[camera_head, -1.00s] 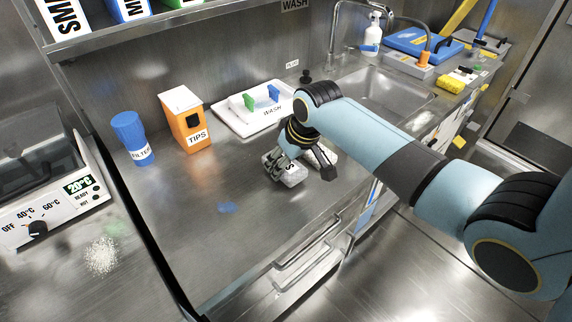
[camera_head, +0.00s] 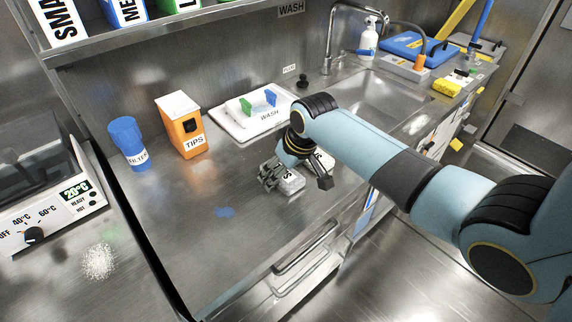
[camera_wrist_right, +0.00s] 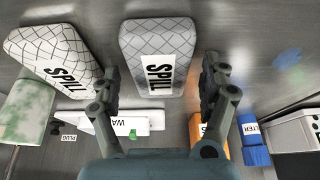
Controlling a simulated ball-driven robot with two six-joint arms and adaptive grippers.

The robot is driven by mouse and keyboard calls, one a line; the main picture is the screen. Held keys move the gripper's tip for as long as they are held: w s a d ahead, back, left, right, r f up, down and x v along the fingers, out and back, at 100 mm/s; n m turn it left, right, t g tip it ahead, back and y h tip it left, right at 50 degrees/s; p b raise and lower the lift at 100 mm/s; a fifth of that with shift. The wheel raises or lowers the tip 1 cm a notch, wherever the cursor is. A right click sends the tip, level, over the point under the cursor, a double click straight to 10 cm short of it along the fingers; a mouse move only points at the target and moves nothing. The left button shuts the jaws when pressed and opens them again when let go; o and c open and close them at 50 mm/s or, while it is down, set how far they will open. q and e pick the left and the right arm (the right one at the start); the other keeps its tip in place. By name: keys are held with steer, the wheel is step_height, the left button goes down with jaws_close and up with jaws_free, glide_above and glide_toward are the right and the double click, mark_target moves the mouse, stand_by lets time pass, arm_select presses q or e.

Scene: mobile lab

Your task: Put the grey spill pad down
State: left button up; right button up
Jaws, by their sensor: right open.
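A grey quilted spill pad (camera_head: 292,184) lies on the steel counter below my right gripper (camera_head: 297,181). In the right wrist view this pad (camera_wrist_right: 160,38) with its SPILL label sits between the two spread fingers of the gripper (camera_wrist_right: 161,70), with a gap on each side. My right gripper is open and holds nothing. My left gripper is out of view.
An orange TIPS box (camera_head: 183,128) and a blue FILTER cup (camera_head: 128,143) stand left of the pads. A white WASH tray (camera_head: 240,124) is behind, and the sink (camera_head: 380,100) is at the right. A blue spot (camera_head: 225,212) marks otherwise clear counter in front.

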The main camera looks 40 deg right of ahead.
steer(key=p+v, duration=0.1)
steer(key=v, duration=1.1)
steer(key=shift+r, duration=0.1)
